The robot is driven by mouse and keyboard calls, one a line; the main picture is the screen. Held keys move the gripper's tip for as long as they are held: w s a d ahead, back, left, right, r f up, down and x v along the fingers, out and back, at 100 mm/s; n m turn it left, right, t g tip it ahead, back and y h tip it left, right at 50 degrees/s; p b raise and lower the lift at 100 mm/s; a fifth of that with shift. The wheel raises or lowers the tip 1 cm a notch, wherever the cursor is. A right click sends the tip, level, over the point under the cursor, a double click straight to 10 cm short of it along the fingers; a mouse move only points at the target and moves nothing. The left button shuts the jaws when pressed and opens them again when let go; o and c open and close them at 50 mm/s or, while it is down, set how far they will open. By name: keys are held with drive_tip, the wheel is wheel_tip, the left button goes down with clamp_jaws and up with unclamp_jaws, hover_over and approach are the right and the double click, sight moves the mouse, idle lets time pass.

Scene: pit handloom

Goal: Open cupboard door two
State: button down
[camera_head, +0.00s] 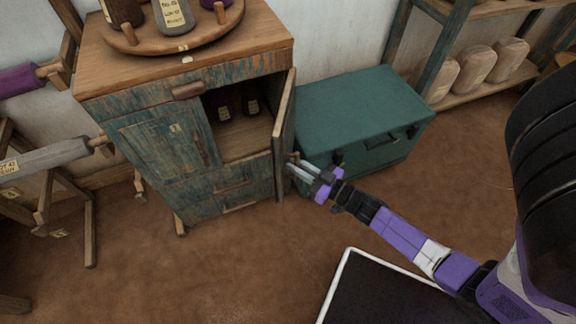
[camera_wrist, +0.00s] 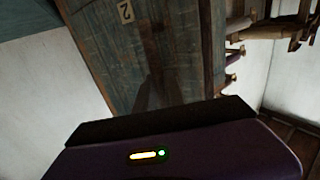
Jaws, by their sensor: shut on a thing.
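Cupboard door two (camera_head: 284,135) stands swung out from the right side of the worn blue-green cupboard (camera_head: 160,140), seen nearly edge-on. In the wrist view its weathered panel (camera_wrist: 155,55) fills the middle, with a label reading 2 (camera_wrist: 126,12). My gripper (camera_head: 297,163) is at the outer face of this door, near its free edge, shut on the door's handle. The handle itself is mostly hidden by the fingers. The opened compartment (camera_head: 240,125) shows dark labelled items inside. Door one (camera_head: 165,145), left of it, is shut.
A green chest (camera_head: 350,110) stands close behind and right of the open door. A round wooden tray (camera_head: 170,40) with labelled items sits on the cupboard top. Wooden stands with rolls (camera_head: 45,158) are at left. The brown floor (camera_head: 240,265) in front is clear.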

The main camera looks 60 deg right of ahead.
drive_tip(key=s+d+n+y+b, duration=0.2)
drive_tip(key=s+d+y, duration=0.1)
drive_tip(key=s+d, duration=0.2)
drive_tip(key=shift+b, duration=0.4)
drive_tip(key=shift+s, duration=0.1)
drive_tip(key=c, duration=1.4)
unclamp_jaws()
drive_tip(key=shift+c, duration=0.2)
drive_tip(key=shift+a, duration=0.15)
drive_tip(key=shift+s, duration=0.1)
drive_tip(key=s, duration=0.7)
drive_tip(key=shift+s, duration=0.35)
